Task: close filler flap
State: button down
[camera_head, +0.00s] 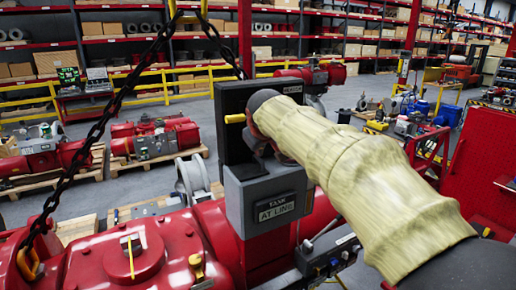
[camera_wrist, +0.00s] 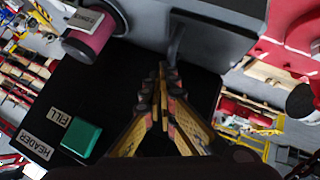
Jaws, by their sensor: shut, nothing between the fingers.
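In the wrist view, my gripper (camera_wrist: 166,95) is shut and empty, its yellow and black fingers together in front of a black panel (camera_wrist: 75,90). The panel carries a FILL label (camera_wrist: 58,117), a HEADER label (camera_wrist: 34,146) and a green block (camera_wrist: 81,137), left of my fingers. A grey housing (camera_wrist: 215,40) lies beyond the fingertips; whether they touch it I cannot tell. No part is clearly recognisable as the filler flap.
A black chain (camera_head: 120,95) hangs at the left. A red capped cylinder (camera_wrist: 92,32) shows at upper left in the wrist view.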

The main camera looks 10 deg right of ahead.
jog(key=shift+r, duration=0.1)
jog(key=s+r, duration=0.7)
jog(key=r, duration=0.4)
jog(key=m+g, duration=0.2)
send_near(256, 169)
jog(key=s, duration=0.4)
jog(key=s+d+f+m+b, duration=0.1)
jog(key=s+f+b, duration=0.6)
jog(key=s+f, duration=0.3)
jog(key=s+d+f+m+g+y+b, duration=0.1)
jog(key=s+f+b, duration=0.7)
jog(key=f, duration=1)
jog(key=s+d+f+m+g+b, duration=0.1)
jog(key=s+d+f+b, duration=0.1)
jog(key=s+f+b, duration=0.5)
jog(key=shift+s+f, duration=3.25)
jog(key=shift+f, duration=0.45)
